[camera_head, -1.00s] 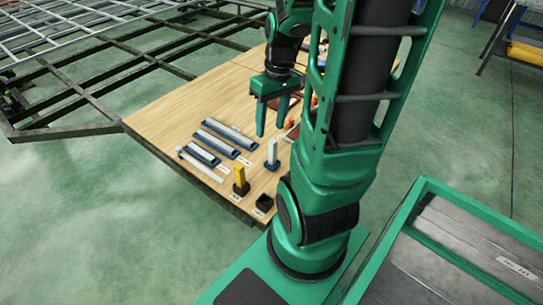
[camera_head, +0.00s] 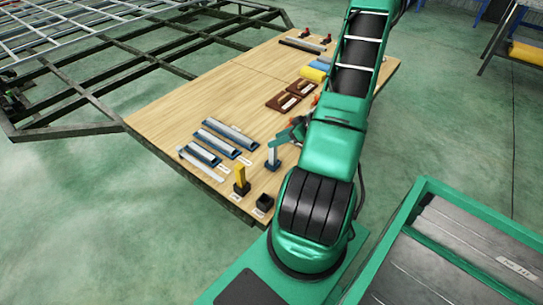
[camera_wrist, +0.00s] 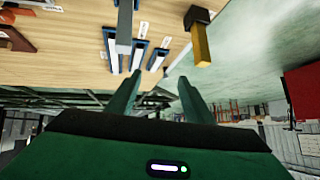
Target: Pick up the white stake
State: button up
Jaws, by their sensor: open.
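The white stake (camera_head: 272,156) stands upright in a dark blue base near the front edge of the wooden table, left of my arm in the head view. In the wrist view, the stake (camera_wrist: 124,28) shows at the upper left, its free end pointing toward my fingers. My gripper (camera_wrist: 159,75) is open and empty, its two green fingers apart. The stake lies ahead of the left finger, apart from it as far as I can tell. In the head view, part of the gripper (camera_head: 285,134) shows just above and right of the stake; my arm hides the rest.
A yellow stake (camera_head: 240,178) in a black base stands left of the white one, and an empty black base (camera_head: 264,202) is nearer the front edge. Blue trays with grey bars (camera_head: 215,142) lie to the left. Brown tools (camera_head: 290,95) lie behind. The table's back left is clear.

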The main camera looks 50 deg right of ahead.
aim_at(273, 154)
jog(key=s+d+f+m+t+h, duration=0.1)
jog(key=s+d+f+t+h, duration=0.15)
jog(key=d+f, duration=0.35)
jog(key=x, duration=1.1)
jog(key=shift+w+r+t, duration=0.15)
jog(key=shift+r+t, duration=0.15)
jog(key=shift+t, duration=0.15)
jog(key=shift+h, duration=0.25)
grip_shut()
